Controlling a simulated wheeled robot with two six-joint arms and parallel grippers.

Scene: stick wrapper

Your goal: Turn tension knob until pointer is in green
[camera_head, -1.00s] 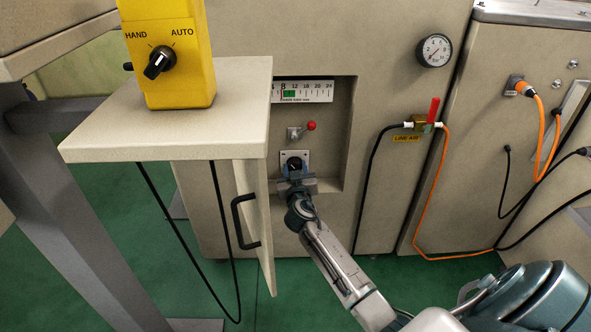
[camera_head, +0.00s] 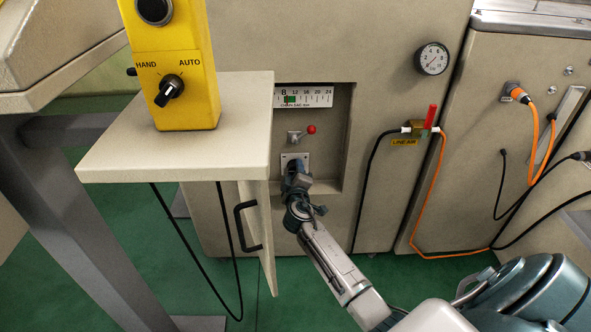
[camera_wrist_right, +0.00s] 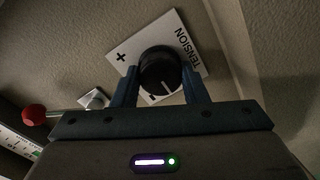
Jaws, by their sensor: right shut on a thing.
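The black tension knob (camera_wrist_right: 160,72) sits on a white plate marked TENSION with a plus sign (camera_wrist_right: 121,57), in the right wrist view. My right gripper (camera_wrist_right: 160,84) is shut on the knob, one finger at each side. In the head view my right gripper (camera_head: 296,174) reaches into the wall recess and hides most of the knob below its plate's top edge (camera_head: 294,156). The white tension scale (camera_head: 315,97) with a green zone (camera_head: 291,99) is above. Its pointer is too small to place surely, near the green zone's left part. My left gripper is not in view.
A red-tipped lever (camera_head: 311,129) sits just above the knob. An open cabinet door (camera_head: 262,235) and a shelf (camera_head: 190,158) with a yellow control box (camera_head: 185,95) stand to the left. A LINE AIR valve (camera_head: 429,124) with hoses is to the right.

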